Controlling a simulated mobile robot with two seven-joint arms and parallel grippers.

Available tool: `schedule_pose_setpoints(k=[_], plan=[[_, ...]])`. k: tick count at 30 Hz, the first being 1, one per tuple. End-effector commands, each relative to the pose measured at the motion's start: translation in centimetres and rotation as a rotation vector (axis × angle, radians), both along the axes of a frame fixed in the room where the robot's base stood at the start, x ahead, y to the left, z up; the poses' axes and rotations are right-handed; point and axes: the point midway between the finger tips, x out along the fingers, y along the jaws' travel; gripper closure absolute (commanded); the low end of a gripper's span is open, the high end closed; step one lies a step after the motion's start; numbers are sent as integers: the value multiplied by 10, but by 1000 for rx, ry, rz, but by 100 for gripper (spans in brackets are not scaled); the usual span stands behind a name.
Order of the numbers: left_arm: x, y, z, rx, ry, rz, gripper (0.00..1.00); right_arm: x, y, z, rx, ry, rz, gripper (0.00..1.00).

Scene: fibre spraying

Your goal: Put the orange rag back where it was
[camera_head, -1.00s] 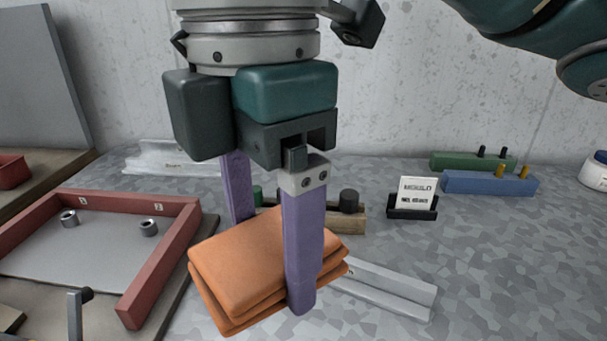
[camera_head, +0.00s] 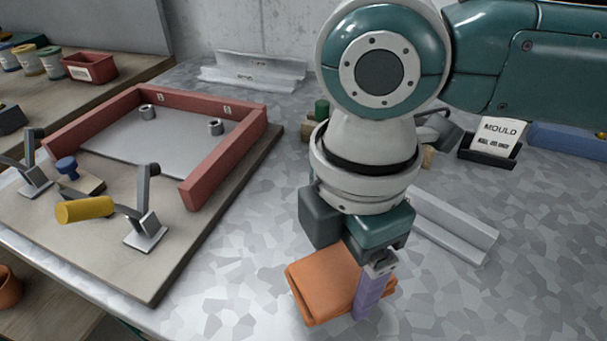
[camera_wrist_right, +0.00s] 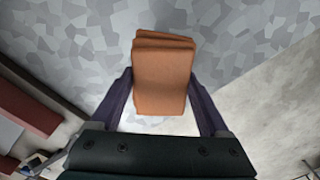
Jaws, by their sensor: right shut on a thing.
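The orange rag (camera_head: 322,284) is a folded stack at the lower middle of the head view. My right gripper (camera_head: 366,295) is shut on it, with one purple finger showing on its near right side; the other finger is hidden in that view. In the right wrist view the rag (camera_wrist_right: 163,82) sits between both purple fingers of the gripper (camera_wrist_right: 160,88), with the speckled grey tabletop beyond it. I cannot tell whether the rag touches the table. My left gripper is not in view.
A red-framed mould (camera_head: 192,191) on a board stands to the left, with clamps and a yellow-handled tool (camera_head: 85,209). A grey angle profile (camera_head: 450,226) lies right of the gripper. A MOULD sign (camera_head: 497,136) stands behind. The speckled tabletop (camera_head: 235,255) is clear between board and rag.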

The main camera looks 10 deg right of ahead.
Motion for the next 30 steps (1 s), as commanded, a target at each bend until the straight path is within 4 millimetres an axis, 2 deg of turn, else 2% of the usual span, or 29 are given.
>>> schedule_pose_setpoints(k=[3,6,18,19,24,30], plan=[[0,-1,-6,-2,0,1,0,-1,0,-23,-2,3,-1,66],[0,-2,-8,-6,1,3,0,-1,0,-33,-1,2,0,66],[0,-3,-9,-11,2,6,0,-1,0,-39,0,1,0,66],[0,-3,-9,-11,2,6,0,-1,0,-39,0,1,0,20],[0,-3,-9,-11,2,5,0,0,0,-38,0,1,0,1],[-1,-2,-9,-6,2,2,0,0,0,-38,-1,1,0,0]])
